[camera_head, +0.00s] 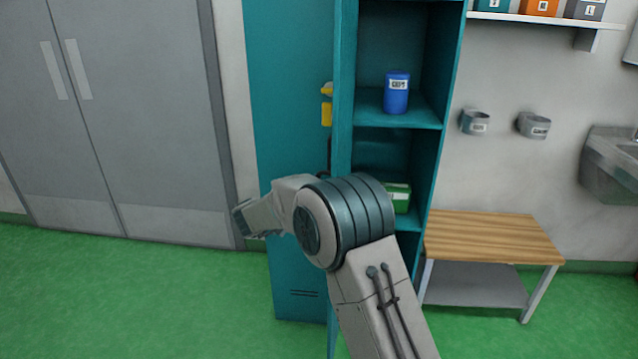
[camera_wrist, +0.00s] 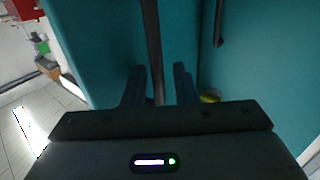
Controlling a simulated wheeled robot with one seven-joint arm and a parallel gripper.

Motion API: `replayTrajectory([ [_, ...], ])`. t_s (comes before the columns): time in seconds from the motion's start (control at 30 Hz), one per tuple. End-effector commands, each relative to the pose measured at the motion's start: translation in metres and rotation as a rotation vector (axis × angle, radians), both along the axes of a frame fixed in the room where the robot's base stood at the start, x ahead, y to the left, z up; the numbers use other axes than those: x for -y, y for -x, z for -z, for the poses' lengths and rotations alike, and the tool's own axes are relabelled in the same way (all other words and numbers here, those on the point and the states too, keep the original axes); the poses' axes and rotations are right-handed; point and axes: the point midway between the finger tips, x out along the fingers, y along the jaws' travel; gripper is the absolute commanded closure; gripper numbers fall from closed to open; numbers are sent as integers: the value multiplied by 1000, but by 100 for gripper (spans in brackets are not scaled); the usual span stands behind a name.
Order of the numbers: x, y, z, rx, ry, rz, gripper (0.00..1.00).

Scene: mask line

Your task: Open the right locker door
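The teal locker stands at the centre of the head view. Its right door (camera_head: 343,90) is swung out towards me and shows nearly edge-on, leaving the right compartment open to view. The left door (camera_head: 285,80) is closed, with a yellow latch and tag beside its edge. In the wrist view, my gripper (camera_wrist: 160,75) has its two fingers apart, one on each side of a dark upright bar handle (camera_wrist: 152,35) on a teal panel. Small gaps seem to show beside the bar. In the head view, my arm hides the locker's lower middle, and I cannot make out the fingers.
A blue can (camera_head: 396,93) and a green box (camera_head: 398,196) sit on the locker's shelves. A wooden-topped bench (camera_head: 490,235) stands close on the right, and grey double doors (camera_head: 110,110) are at left. The green floor (camera_head: 150,300) is clear at front left.

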Motion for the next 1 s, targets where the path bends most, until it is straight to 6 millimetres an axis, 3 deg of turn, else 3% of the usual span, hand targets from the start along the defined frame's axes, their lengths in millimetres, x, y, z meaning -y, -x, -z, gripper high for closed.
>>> replayTrajectory([
  [0.17,-13,11,0,-1,-1,-5,74],
  [0.7,-84,89,0,-1,1,4,74],
  [1.0,-92,98,0,0,1,6,74],
])
